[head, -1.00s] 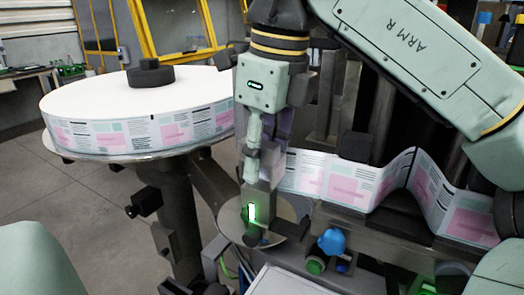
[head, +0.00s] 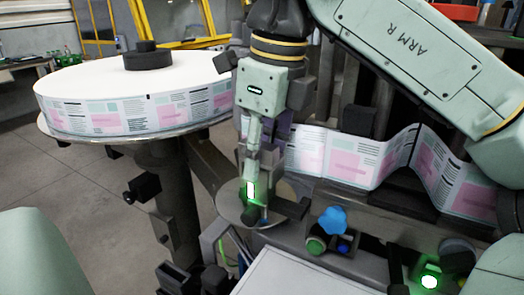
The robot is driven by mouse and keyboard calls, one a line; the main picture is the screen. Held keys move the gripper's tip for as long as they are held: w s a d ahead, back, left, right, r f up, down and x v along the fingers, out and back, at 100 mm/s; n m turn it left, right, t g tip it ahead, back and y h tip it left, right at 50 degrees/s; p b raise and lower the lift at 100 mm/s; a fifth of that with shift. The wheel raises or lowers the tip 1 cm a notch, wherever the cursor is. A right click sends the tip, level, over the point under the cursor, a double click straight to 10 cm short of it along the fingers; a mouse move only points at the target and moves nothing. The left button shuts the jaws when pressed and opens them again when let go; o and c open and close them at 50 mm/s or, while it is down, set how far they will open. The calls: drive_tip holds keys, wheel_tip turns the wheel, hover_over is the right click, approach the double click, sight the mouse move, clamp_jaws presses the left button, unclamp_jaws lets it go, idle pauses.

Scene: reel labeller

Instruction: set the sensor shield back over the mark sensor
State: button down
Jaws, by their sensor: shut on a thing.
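My gripper (head: 251,167) points down in the middle of the head view, its fingers close together. It is shut on a small grey piece, which I take to be the sensor shield; the fingers hide most of it and its outline is hard to make out. Just below the fingertips is the mark sensor (head: 250,191), with a bright green light on its front. The fingertips overlap the top of the sensor in the picture. I cannot tell whether the shield touches the sensor or sits around it.
A large label reel (head: 130,90) lies on a round plate at the left. The printed label web (head: 370,160) runs right, close behind my gripper. A blue knob (head: 332,219) and a green button (head: 316,245) are at the lower right of the sensor. A round disc (head: 229,204) lies beneath it.

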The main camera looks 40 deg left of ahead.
drive_tip(key=shift+f, duration=0.15)
drive_tip(key=c, duration=1)
unclamp_jaws()
drive_tip(key=shift+c, duration=0.2)
